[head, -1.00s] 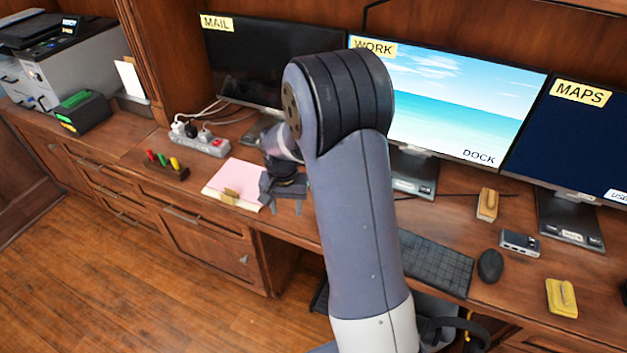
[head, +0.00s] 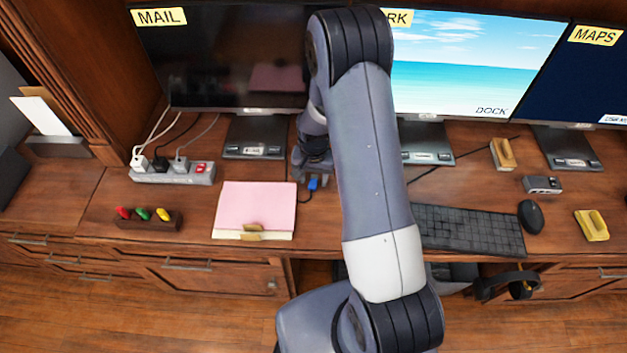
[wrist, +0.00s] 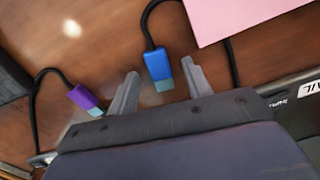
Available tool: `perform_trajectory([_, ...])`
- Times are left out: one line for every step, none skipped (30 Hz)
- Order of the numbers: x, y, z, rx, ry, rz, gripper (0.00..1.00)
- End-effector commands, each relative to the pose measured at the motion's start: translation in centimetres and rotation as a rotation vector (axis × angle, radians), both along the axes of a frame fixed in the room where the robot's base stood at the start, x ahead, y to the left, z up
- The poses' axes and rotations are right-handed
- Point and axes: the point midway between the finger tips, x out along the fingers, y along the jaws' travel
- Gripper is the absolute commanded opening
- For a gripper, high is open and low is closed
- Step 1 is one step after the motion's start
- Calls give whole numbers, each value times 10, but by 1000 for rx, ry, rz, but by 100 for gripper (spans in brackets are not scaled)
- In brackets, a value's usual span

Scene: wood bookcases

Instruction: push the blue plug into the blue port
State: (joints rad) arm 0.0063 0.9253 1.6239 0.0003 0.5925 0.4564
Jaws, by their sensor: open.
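The blue plug (head: 313,184) lies on the desk to the right of the pink folder, with a dark cable. In the wrist view the blue plug (wrist: 157,65) shows between the spread fingertips of my gripper (wrist: 161,70), its pale metal end toward the gripper. My gripper is open and empty; I cannot tell its height above the plug. In the head view my gripper (head: 312,168) is partly hidden by my arm. A purple plug (wrist: 84,97) on a dark cable lies left of the fingers in the wrist view. I cannot make out the blue port.
A pink folder (head: 255,205) lies left of the gripper. The MAIL monitor's stand (head: 256,135) is behind it, with a power strip (head: 172,174) further left. A keyboard (head: 468,231), mouse (head: 531,216) and small hub (head: 542,185) are to the right.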

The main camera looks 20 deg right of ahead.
Motion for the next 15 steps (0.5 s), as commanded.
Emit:
perform_trajectory([0, 0, -1, 0, 0, 0, 47])
perform_trajectory([0, 0, -1, 0, 0, 0, 47])
perform_trajectory([0, 0, -1, 0, -1, 0, 47])
perform_trajectory([0, 0, -1, 0, -1, 0, 47])
perform_trajectory([0, 0, -1, 0, -1, 0, 47])
perform_trajectory([0, 0, -1, 0, -1, 0, 47])
perform_trajectory([0, 0, -1, 0, -1, 0, 47])
perform_trajectory([0, 0, -1, 0, -1, 0, 45])
perform_trajectory([0, 0, -1, 0, -1, 0, 42])
perform_trajectory([0, 0, -1, 0, -1, 0, 39])
perform_trajectory([0, 0, -1, 0, -1, 0, 37])
perform_trajectory([0, 0, -1, 0, -1, 0, 33])
perform_trajectory([0, 0, -1, 0, 0, 0, 31])
perform_trajectory([0, 0, -1, 0, 0, 0, 28])
perform_trajectory([0, 0, -1, 0, 0, 0, 25])
